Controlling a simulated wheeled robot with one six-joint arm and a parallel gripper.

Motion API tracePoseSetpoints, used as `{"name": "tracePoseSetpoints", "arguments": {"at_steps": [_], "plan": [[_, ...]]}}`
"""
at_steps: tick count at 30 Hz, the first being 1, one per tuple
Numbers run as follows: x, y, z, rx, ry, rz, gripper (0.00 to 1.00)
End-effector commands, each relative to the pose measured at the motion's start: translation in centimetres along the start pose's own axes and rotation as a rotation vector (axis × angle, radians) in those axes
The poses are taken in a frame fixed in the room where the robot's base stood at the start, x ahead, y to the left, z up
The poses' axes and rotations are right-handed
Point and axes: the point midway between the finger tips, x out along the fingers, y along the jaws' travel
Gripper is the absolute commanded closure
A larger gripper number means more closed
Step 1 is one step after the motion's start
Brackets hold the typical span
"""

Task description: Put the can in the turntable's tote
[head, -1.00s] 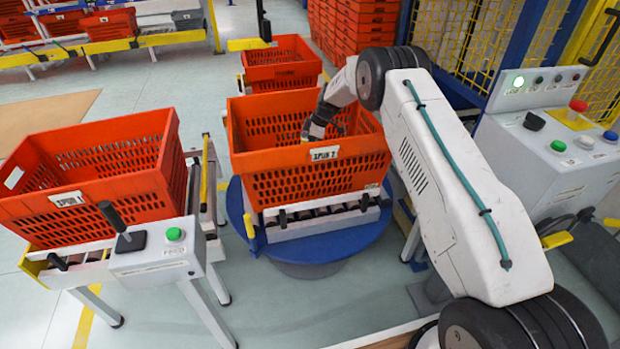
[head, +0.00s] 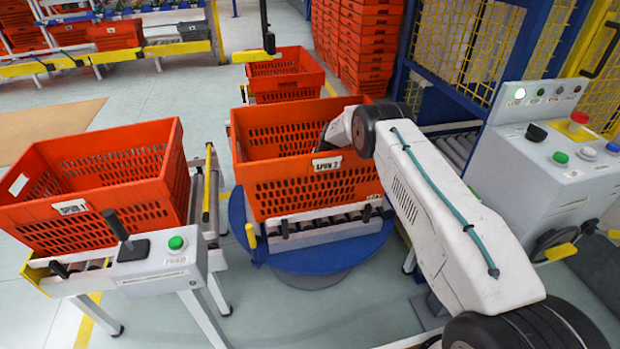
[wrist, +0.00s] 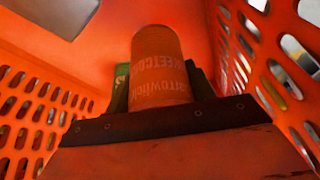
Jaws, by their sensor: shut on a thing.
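The can (wrist: 158,62) shows in the wrist view as an orange-brown cylinder with printed lettering. My gripper (wrist: 161,88) is shut on it, with a finger at each side. Orange perforated walls surround them in that view. In the head view, the turntable's tote (head: 285,175) is orange, labelled SPUN 2, and stands on rollers above the blue turntable (head: 335,255). My arm reaches into this tote from the right. The gripper and the can are hidden there by the tote's front wall. Whether the can touches the tote floor cannot be told.
Another orange tote (head: 80,225), labelled SPUN 1, stands on the left conveyor beside a feed control box (head: 160,262). A further tote (head: 287,84) is behind the turntable. A control panel (head: 560,150) and yellow mesh fencing (head: 455,50) are at the right.

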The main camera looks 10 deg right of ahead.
Motion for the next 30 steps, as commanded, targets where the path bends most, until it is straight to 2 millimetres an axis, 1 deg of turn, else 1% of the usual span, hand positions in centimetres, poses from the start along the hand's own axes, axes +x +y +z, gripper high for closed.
{"name": "tracePoseSetpoints", "arguments": {"at_steps": [18,19,20,21,30], "plan": [[1.1,0.0,0.4,0.0,0.0,0.0,0.84],[1.1,-0.1,0.5,0.001,0.0,-0.001,0.38],[1.1,-0.1,0.5,0.001,0.0,-0.001,0.3],[1.1,-0.1,0.5,0.001,0.0,-0.001,0.24],[0.9,0.0,0.4,0.001,0.0,-0.001,0.24]]}}
